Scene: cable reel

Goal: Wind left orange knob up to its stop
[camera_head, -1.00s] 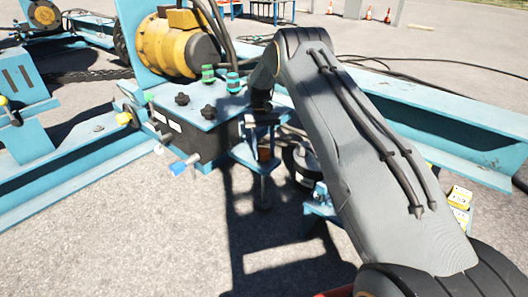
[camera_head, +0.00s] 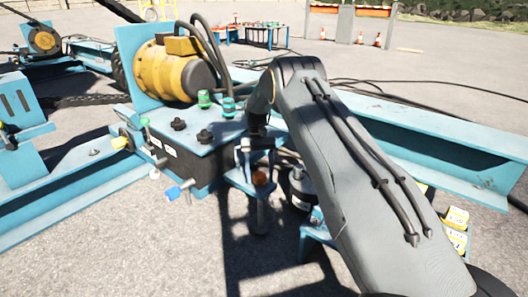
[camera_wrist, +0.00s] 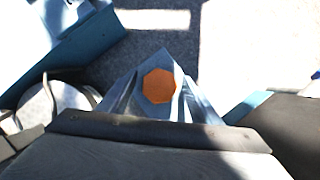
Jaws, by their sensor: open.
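An orange knob (camera_wrist: 159,86) with a many-sided face shows in the middle of the wrist view, with silvery metal close on both sides. In the head view a small orange part (camera_head: 260,178) sits low on a blue bracket at the front of the blue machine; I take it for the same knob. My gripper (camera_head: 257,132) is above it at the end of my arm, mostly dark and partly hidden by the bracket and arm. The gripper is open around or just above the knob; contact cannot be told.
A control box (camera_head: 195,150) with black and green knobs and a blue-tipped lever (camera_head: 175,191) stands left of my gripper. A yellow motor (camera_head: 172,70) is behind. A long blue beam (camera_head: 430,140) runs right. Bare asphalt lies in front.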

